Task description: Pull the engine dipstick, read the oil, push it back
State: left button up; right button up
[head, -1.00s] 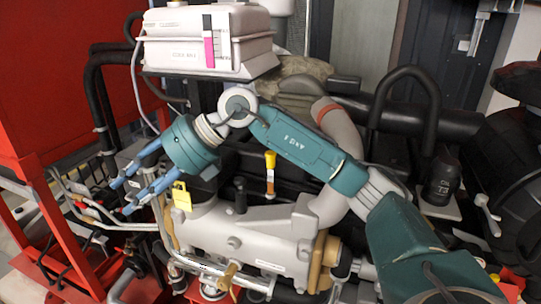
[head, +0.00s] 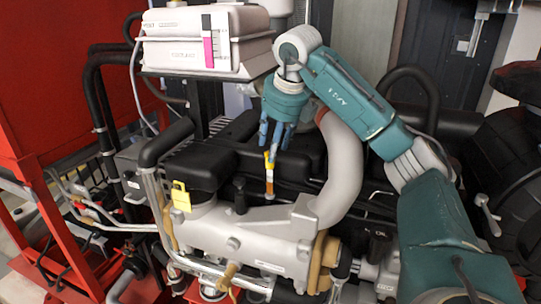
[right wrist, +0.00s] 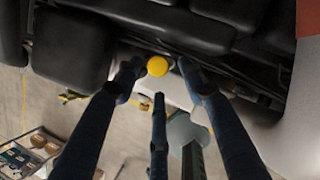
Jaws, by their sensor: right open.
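The engine dipstick has a yellow handle (head: 270,160) and stands upright behind the grey engine housing (head: 245,235). In the right wrist view the round yellow handle top (right wrist: 157,66) lies between the open fingertips (right wrist: 160,75), with gaps that look small on each side. I cannot tell whether a finger touches it. My left gripper is not in view.
A yellow padlock-shaped tag (head: 181,196) hangs on the engine's left part. A grey box with a pink gauge (head: 208,45) stands above at the back. A thick grey pipe (head: 345,165) rises close to the right of the dipstick. Black hoses and a red frame (head: 60,90) stand left.

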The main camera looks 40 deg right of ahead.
jog(key=shift+p+x, duration=0.4)
jog(key=shift+x, duration=1.85)
jog(key=shift+c, duration=0.2)
